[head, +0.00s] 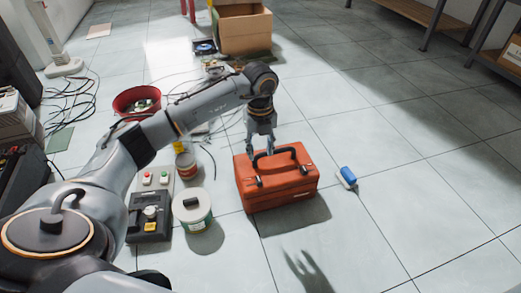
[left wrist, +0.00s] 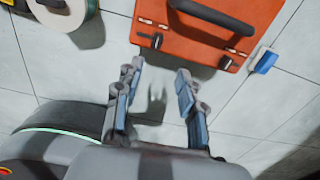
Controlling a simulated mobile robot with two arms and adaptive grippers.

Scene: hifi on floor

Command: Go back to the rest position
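My left arm comes in from the left of the head view. My right gripper is in neither view.
A blue-and-white object (head: 346,177) lies right of the toolbox. A white round tub (head: 192,209), a dark control box (head: 150,215) and a red bucket (head: 137,101) stand left. A cardboard box (head: 242,28) is at the back.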

